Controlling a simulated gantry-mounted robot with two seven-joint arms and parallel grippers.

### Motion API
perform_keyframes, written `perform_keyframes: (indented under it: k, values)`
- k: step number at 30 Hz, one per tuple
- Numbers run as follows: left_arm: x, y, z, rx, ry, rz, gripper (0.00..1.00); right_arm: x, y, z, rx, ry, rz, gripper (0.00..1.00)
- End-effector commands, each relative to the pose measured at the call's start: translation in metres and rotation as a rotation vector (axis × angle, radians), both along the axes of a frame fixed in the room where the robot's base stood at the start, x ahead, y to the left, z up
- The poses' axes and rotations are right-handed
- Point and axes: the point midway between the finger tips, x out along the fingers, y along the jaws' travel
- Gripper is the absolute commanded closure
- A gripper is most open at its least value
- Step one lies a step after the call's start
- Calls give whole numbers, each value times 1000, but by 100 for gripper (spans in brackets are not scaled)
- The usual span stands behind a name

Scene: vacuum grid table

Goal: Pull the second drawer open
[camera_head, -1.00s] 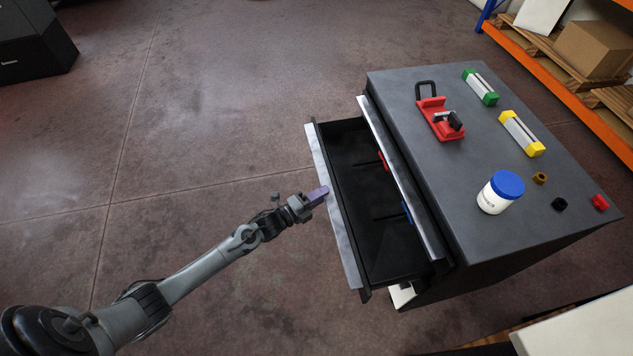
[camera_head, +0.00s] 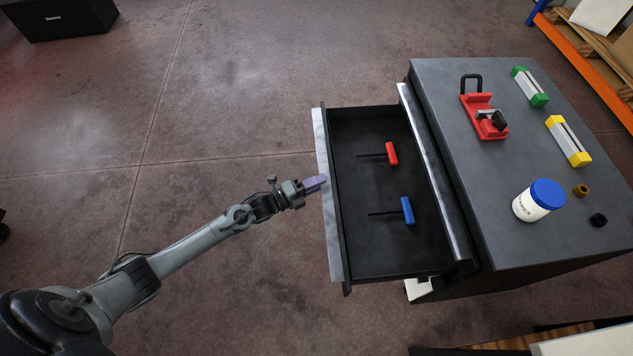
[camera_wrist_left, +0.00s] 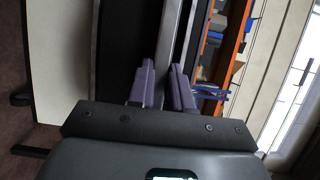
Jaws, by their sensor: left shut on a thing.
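The second drawer (camera_head: 385,240) is pulled well out from the cabinet (camera_head: 480,215), below a closed-looking upper drawer front (camera_head: 435,175). Its silver front (camera_head: 328,225) faces left. My left gripper (camera_head: 318,183), with purple fingers, is at the middle of this front, on its outer side. In the left wrist view, the fingers (camera_wrist_left: 164,88) stand either side of a grey metal strip that looks like the drawer's front or handle. The exact contact is hidden. My right gripper is not in view.
In the drawer lie a red T-handle tool (camera_head: 391,153) and a blue one (camera_head: 407,210). On the cabinet top stand a red clamp-like tool (camera_head: 482,115), a white jar with blue lid (camera_head: 538,201), and green- and yellow-ended blocks. The floor (camera_head: 225,90) left of the drawer is clear.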

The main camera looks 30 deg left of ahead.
Motion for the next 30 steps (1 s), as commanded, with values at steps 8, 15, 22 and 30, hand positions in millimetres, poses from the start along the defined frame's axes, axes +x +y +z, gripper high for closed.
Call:
perform_keyframes:
  k: [8, 15, 22, 30]
  values:
    - [0, 0, 0, 0, 0, 0, 55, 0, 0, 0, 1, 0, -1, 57]
    - [-1, 0, 0, 0, 0, 0, 55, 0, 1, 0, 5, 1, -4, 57]
    - [-17, 9, 1, 2, 4, 0, 55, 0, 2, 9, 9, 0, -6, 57]
    - [-58, 31, 2, 3, 3, 1, 55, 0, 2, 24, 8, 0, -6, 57]
